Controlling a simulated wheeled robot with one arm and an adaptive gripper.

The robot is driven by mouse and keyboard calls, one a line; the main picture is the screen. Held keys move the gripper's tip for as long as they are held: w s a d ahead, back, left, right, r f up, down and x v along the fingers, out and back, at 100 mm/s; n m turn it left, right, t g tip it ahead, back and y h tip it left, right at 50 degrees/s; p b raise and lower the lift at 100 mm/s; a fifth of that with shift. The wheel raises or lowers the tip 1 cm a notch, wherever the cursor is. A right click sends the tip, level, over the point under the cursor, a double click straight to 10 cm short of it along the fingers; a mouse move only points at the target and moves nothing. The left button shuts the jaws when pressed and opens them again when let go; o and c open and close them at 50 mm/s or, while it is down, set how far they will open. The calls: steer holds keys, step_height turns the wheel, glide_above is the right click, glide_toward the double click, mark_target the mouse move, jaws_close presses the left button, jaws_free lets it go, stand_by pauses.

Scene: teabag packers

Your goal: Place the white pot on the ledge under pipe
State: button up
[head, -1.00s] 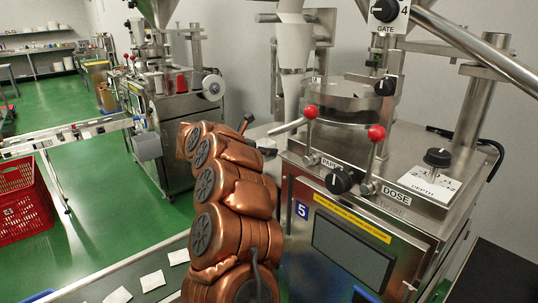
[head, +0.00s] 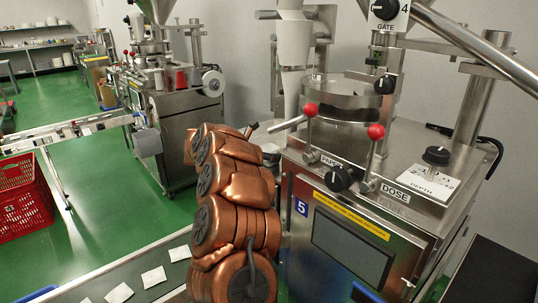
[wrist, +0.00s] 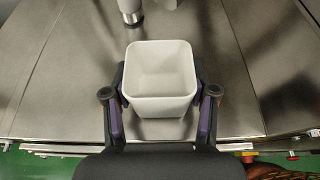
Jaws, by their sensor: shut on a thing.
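The white pot (wrist: 160,106) is a square, open-topped pot, upright and empty in the wrist view. My gripper (wrist: 160,80) is shut on it, with a finger on its left and right sides. Below it is a brushed metal surface (wrist: 55,95), which looks like the ledge. I cannot tell whether the pot touches it. A metal pipe end (wrist: 130,12) shows at the top of the wrist view, beyond the pot and a little to its left. In the head view my copper arm hides the gripper, and I cannot make out the held pot there.
In the head view the machine marked 5 (head: 350,250) stands right of my arm, with red-knobbed levers (head: 376,132). A white tapered tube (head: 293,90) stands behind. A red crate (head: 22,200) is at the left. White packets (head: 153,277) lie on a strip at the front.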

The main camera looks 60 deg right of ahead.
steer(key=o, duration=1)
steer(key=shift+f, duration=0.1)
steer(key=shift+o, duration=0.2)
steer(key=shift+r+p, duration=0.25)
steer(key=shift+p, duration=0.05)
steer(key=b+v, duration=0.2)
steer(key=v, duration=1)
steer(key=shift+w, duration=0.1)
